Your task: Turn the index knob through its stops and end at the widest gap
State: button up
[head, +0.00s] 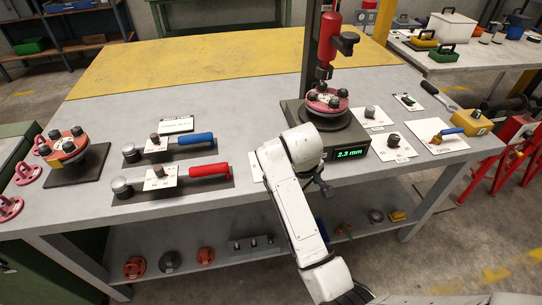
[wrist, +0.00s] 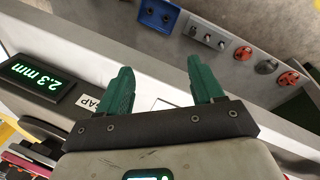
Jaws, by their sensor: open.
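The gauge stand (head: 300,112) stands at the back right of the bench, with a red flanged spool (head: 327,100) bearing black knobs on its round dark table. Its display (head: 349,154) reads 2.3 mm; the display also shows in the wrist view (wrist: 38,76), beside a GAP label (wrist: 88,103). My gripper (head: 324,188) is just in front of the stand, low by the bench's front edge. In the wrist view its two green fingers (wrist: 163,84) are apart with nothing between them. I cannot make out the index knob; my arm covers part of the stand's front.
Red-handled (head: 208,170) and blue-handled (head: 194,139) tools lie on dark mats to the left. A second red flanged part (head: 66,146) stands farther left. Small parts on white cards (head: 394,148) lie right of the stand. The yellow mat (head: 200,64) behind is clear.

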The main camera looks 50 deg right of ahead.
jog(key=shift+n+y, duration=0.4)
jog(key=shift+y, duration=0.2)
jog(key=w+d+r, duration=0.1)
jog(key=w, duration=0.2)
jog(key=w+d+r+b, duration=0.1)
jog(key=w+r, duration=0.1)
jog(key=w, duration=0.1)
jog(key=w+d+r+b, duration=0.1)
jog(key=w+r, duration=0.1)
jog(key=shift+w+r, duration=0.2)
jog(key=shift+w, duration=0.2)
jog(key=w+a+r+n+y+b, duration=0.1)
jog(key=w+r+n+y+b, duration=0.1)
jog(key=w+r, duration=0.45)
notch_tip(320, 180, down, 10)
jog(key=shift+a+f+p, duration=0.1)
jog(key=shift+a+p, duration=0.05)
jog(key=shift+p, duration=0.2)
jog(key=shift+c, duration=0.3)
jog(key=c, duration=1)
